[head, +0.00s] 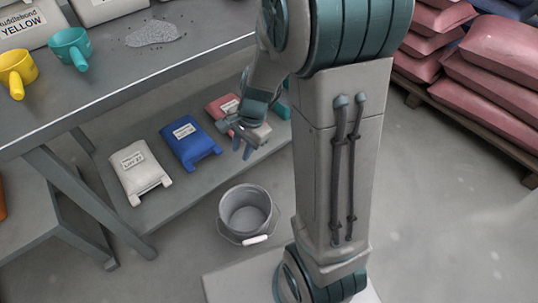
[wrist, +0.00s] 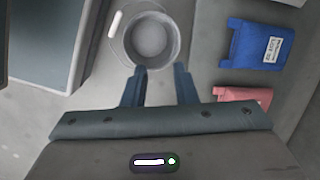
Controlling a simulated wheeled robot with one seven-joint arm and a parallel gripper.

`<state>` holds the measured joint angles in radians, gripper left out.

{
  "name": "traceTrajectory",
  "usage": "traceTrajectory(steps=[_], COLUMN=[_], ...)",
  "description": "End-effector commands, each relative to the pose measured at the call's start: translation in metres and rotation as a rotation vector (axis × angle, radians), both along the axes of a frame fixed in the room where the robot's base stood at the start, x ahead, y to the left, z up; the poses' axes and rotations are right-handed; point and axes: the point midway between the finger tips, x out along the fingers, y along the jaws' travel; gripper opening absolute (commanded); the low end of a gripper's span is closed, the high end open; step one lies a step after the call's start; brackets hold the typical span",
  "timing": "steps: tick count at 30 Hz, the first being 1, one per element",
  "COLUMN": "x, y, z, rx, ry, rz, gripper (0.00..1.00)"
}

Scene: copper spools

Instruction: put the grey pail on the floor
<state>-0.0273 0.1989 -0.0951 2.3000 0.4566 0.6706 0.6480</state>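The grey pail (head: 245,213) stands upright on the floor in front of the bench's lower shelf in the head view. Its wire handle with a white grip hangs down at its front side. In the wrist view the pail (wrist: 151,40) shows from above, looks empty, and lies beyond my fingertips. My gripper (head: 239,146) is above the lower shelf's edge in the head view, behind and above the pail. In the wrist view my gripper (wrist: 160,72) has its two fingers apart with nothing between them. The pail is apart from the gripper.
A white bag (head: 138,170), a blue bag (head: 190,143) and a red bag (head: 225,106) lie on the lower shelf. Yellow (head: 17,68) and teal (head: 71,46) scoops are on the bench (head: 120,75). Stacked red sacks (head: 495,65) stand right. Floor around the pail is clear.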

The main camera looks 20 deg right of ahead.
Motion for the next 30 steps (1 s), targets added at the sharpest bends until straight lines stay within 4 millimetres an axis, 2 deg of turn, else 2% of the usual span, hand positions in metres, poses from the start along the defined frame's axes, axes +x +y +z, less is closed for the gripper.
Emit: traceTrajectory(steps=[1,6,10,15,21,30], x=[-0.011,-0.053,-0.084,-0.113,-0.124,-0.124], y=[0.000,-0.004,-0.011,-0.021,-0.027,-0.027], z=[0.017,0.057,0.079,0.095,0.100,0.100], rx=[-0.015,-0.098,-0.178,-0.267,-0.306,-0.306], ry=[-0.037,-0.125,-0.172,-0.195,-0.197,-0.197], rz=[0.105,0.478,0.738,0.972,1.073,1.074], gripper=[0.26,0.26,0.26,0.26,0.26,0.26])
